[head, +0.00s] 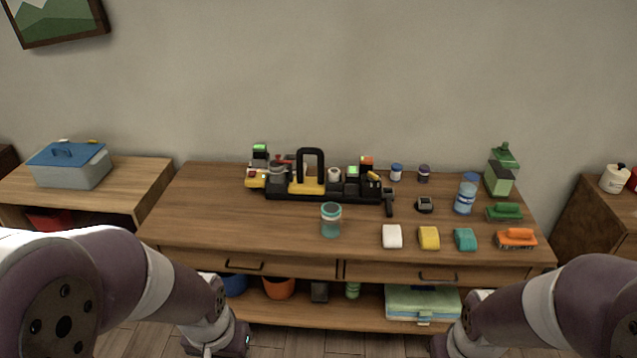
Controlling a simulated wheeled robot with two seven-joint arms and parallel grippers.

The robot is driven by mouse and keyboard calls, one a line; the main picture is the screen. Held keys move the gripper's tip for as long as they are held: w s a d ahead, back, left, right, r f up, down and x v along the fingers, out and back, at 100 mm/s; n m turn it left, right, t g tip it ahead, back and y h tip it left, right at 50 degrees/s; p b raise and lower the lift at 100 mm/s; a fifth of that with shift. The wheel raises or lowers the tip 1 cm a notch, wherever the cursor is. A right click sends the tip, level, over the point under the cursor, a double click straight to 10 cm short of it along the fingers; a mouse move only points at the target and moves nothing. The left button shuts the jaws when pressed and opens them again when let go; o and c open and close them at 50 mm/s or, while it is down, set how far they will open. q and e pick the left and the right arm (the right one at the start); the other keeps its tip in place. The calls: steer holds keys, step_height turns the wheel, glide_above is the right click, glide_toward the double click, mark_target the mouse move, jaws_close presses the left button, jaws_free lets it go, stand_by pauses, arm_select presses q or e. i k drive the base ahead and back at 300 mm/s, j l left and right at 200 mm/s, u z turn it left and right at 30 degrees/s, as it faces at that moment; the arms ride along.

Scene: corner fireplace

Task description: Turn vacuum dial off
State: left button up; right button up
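A long black and yellow unit (307,185) with an upright black loop handle stands toward the back of the wooden table. Small parts with green, orange and red tops crowd around it. A small dark block with a grey face (425,204) lies to its right. I cannot tell which of these is the vacuum, and no dial is clear at this size. My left arm comes in at the lower left and my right arm at the lower right. Both run down to the bottom edge in front of the table, and no gripper fingers show.
The wooden table (270,228) has free room at its front left. White (392,236), yellow (429,238) and teal (465,239) pieces line the front right. Bottles and brushes stand farther right.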

mark_target(372, 178)
steer(key=i+z, duration=0.25)
steer(key=i, duration=0.2)
steer(key=i+z, duration=0.3)
steer(key=i, duration=0.2)
steer(key=i+j+z, duration=0.25)
steer(key=i, duration=0.2)
steer(key=i+j+z, duration=0.1)
steer(key=i+z, duration=0.15)
steer(key=i, duration=0.2)
